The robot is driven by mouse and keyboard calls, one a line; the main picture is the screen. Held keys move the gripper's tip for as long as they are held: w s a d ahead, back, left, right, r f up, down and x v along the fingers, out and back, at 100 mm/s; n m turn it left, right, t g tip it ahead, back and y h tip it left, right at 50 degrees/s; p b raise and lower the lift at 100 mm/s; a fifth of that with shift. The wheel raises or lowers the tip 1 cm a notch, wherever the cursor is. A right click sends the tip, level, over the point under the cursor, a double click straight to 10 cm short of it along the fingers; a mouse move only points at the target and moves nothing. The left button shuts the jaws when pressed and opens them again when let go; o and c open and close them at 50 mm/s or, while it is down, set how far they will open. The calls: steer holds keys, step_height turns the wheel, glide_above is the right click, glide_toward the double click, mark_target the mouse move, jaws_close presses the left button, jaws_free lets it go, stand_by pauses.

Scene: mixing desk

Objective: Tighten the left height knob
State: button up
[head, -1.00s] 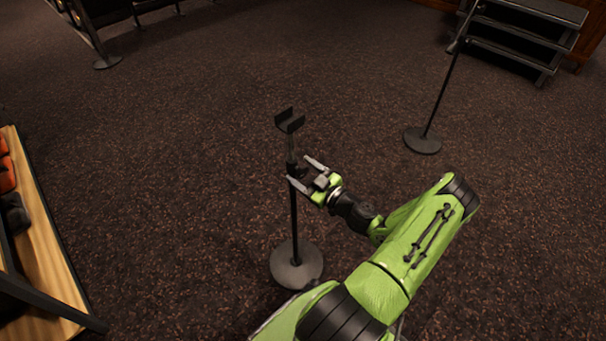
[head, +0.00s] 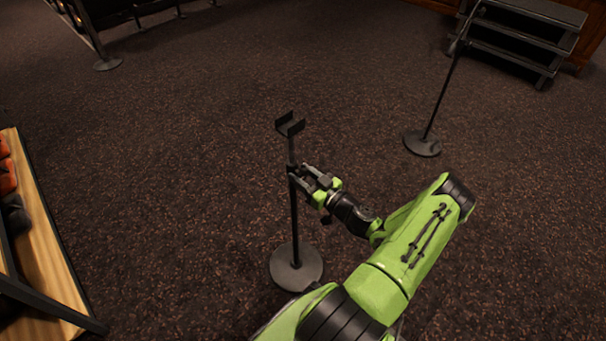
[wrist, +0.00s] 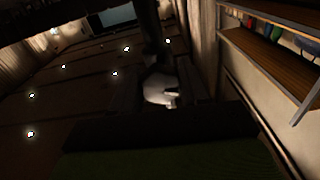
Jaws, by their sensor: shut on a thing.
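A black stand with a round base (head: 284,272) and a forked cradle (head: 290,125) on top stands upright in the middle of the head view. Its height knob sits on the pole's collar and is mostly hidden between the fingers. My gripper (head: 302,175) reaches in from the right, level with the collar below the cradle. Its jaws are shut on the knob. The wrist view is dark; a pale rounded shape (wrist: 159,90) shows at its middle, and I cannot tell what it is.
A second stand (head: 422,143) is at the right, near dark steps (head: 515,45). A wooden shelf unit (head: 45,250) with orange items is at the left edge. Dark carpet around the stand is clear.

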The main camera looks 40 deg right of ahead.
steer(key=shift+m, duration=0.3)
steer(key=o, duration=1)
steer(key=s+p, duration=0.3)
steer(key=s, duration=1.2)
steer(key=shift+s+d, duration=0.15)
steer(key=shift+s, duration=0.25)
